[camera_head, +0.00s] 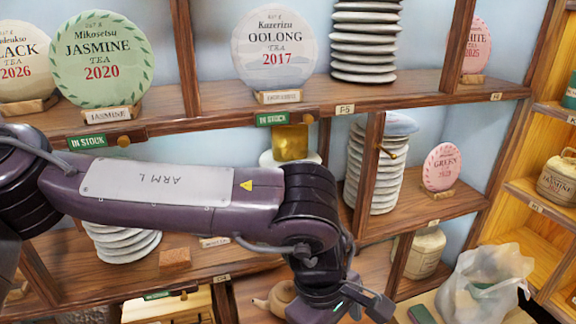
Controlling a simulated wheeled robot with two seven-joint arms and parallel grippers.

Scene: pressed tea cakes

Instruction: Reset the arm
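My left arm, marked "ARM L", comes in from the left and stretches across the middle of the view in front of the shelves. It bends down at the right, and my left gripper (360,302) is low at the bottom edge, only partly visible. I cannot tell whether its fingers are open or shut, and no held thing is seen. My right gripper is not in view. The arm hides part of the middle shelf.
Cake stacks (366,40) stand nearby.

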